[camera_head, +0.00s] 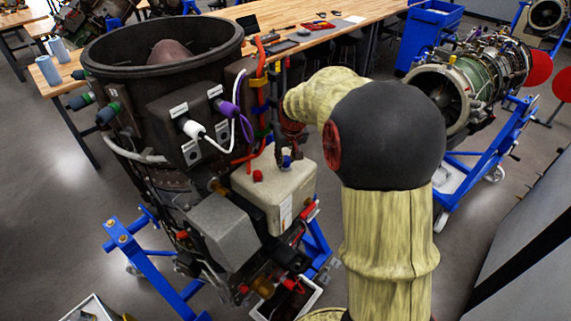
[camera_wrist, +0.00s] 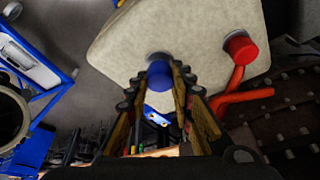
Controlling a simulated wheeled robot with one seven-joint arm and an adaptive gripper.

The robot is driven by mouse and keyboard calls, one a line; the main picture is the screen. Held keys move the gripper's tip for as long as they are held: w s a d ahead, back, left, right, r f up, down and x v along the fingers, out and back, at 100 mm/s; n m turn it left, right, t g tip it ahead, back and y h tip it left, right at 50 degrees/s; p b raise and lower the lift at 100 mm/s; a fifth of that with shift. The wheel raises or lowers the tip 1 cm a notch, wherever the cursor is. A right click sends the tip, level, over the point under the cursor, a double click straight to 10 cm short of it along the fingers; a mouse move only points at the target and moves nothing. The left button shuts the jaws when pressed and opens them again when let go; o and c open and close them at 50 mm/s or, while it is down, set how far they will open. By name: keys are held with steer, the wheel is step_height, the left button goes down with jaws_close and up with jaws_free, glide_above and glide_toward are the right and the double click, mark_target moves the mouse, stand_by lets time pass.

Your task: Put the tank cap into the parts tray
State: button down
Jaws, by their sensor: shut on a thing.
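The tank cap is a small blue cap, seen in the wrist view (camera_wrist: 160,75) and at the top of the tank in the head view (camera_head: 286,161). My gripper (camera_wrist: 158,77) is shut on it, one finger on each side; it also shows in the head view (camera_head: 288,155), partly hidden by my arm. The cap is at a grey neck on the cream tank (camera_head: 272,200); I cannot tell whether it still touches the neck. A light-rimmed tray (camera_head: 72,317) with small parts shows at the bottom left, cut off by the frame. I cannot tell whether it is the parts tray.
A red cap (camera_head: 258,175) sits on the tank beside the blue one, with a red pipe (camera_wrist: 245,100) near it. The dark turbine (camera_head: 115,70) with cables stands left on a blue stand (camera_head: 150,265). A wooden bench (camera_head: 290,20) is behind. Another turbine (camera_head: 460,85) stands right.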

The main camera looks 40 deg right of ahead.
steer(key=shift+r, duration=0.2)
steer(key=shift+r+p, duration=0.5)
steer(key=shift+r, duration=0.3)
